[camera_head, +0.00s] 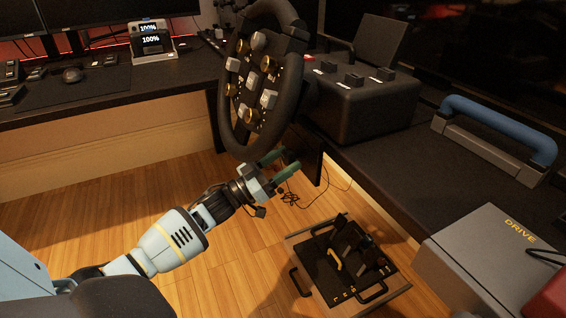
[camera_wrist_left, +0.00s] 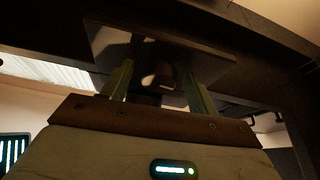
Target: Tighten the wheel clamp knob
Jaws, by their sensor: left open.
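The racing wheel (camera_head: 236,122), black with several buttons and dials, stands at the desk's edge in the head view. My left gripper (camera_head: 289,160) is below the wheel's lower rim, its greenish fingers pointing right, under the desk edge. In the left wrist view my left gripper (camera_wrist_left: 159,72) is open, its two fingers reaching up toward the underside of a dark plate (camera_wrist_left: 210,65). A small dark knob-like part (camera_wrist_left: 164,77) shows between the fingers. It is dim, and I cannot tell whether the fingers touch it. My right gripper is not in view.
A black box with switches (camera_head: 365,105) stands right of the wheel. A blue-handled device (camera_head: 495,125) and a grey DRIVE box (camera_head: 490,255) are further right. The pedal set (camera_head: 350,260) is on the wooden floor below my gripper, with loose cables (camera_head: 292,198) nearby.

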